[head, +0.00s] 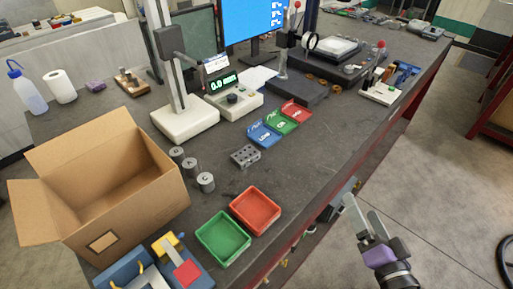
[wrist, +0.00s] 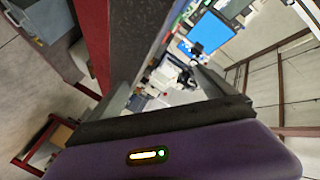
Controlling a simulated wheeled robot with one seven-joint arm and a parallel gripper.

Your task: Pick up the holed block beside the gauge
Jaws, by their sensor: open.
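The holed block (head: 245,156) is a small grey metal block with dark holes, lying flat on the dark bench top. The gauge (head: 216,86) stands behind it and to its left, with a green digital readout, a column and a pale base. My gripper (head: 360,207) is open and empty at the lower right, beyond the bench's front edge and well apart from the block. The wrist view shows my purple gripper housing (wrist: 180,155) with the bench and room tilted behind; I cannot make out the block there.
Three metal cylinders (head: 190,166) and a cardboard box (head: 110,190) stand left of the block. Green (head: 222,239) and red (head: 254,211) trays lie in front.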

